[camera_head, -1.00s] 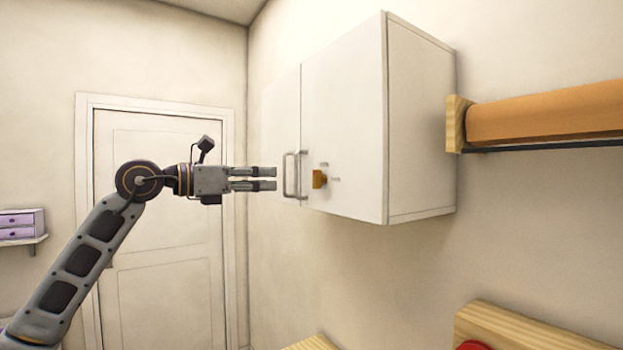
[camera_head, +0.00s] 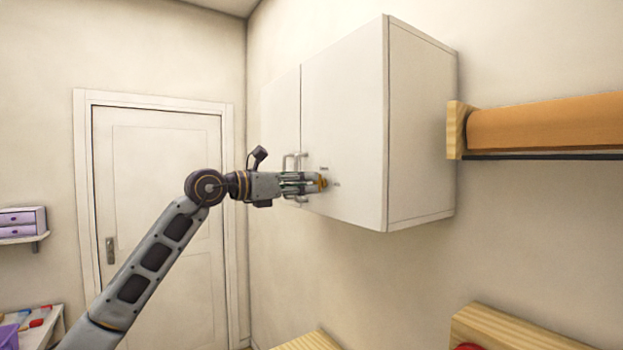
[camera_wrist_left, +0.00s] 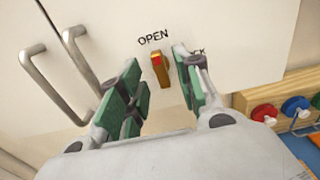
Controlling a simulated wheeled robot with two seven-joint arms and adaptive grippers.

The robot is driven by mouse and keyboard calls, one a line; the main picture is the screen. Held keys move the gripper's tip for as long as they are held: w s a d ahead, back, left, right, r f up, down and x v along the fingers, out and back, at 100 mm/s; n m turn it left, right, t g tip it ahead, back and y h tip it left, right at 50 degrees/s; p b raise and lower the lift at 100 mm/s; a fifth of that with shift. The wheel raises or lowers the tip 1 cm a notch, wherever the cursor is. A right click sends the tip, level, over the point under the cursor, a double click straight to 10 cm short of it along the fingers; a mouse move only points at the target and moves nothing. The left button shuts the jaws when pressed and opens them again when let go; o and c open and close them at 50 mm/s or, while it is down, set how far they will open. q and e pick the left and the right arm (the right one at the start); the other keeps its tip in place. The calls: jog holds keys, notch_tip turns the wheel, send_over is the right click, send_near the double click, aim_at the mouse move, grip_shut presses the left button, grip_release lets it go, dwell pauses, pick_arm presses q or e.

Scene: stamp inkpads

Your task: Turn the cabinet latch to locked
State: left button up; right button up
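The white wall cabinet (camera_head: 345,110) has an orange-brown latch (camera_head: 323,183) low on its right door. In the left wrist view the latch (camera_wrist_left: 161,72) is upright, its red-marked end towards the word OPEN (camera_wrist_left: 153,38). A second word at its right is partly hidden by a finger; only "CK" shows. My left gripper (camera_head: 304,183) reaches the door at the latch. In the left wrist view its green-padded fingers (camera_wrist_left: 157,78) stand apart, one on each side of the latch, with gaps visible. My right gripper is out of view.
Two metal bar handles (camera_wrist_left: 77,70) stand out from the doors just left of the gripper. A wooden shelf with an orange roll (camera_head: 545,125) is on the wall at right. A wooden board with red and blue knobs (camera_wrist_left: 280,108) is below the cabinet.

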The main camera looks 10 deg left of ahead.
aim_at(319, 183)
pick_arm(q)
jog(key=shift+p+x, duration=0.3)
jog(key=shift+x, duration=1.05)
grip_shut()
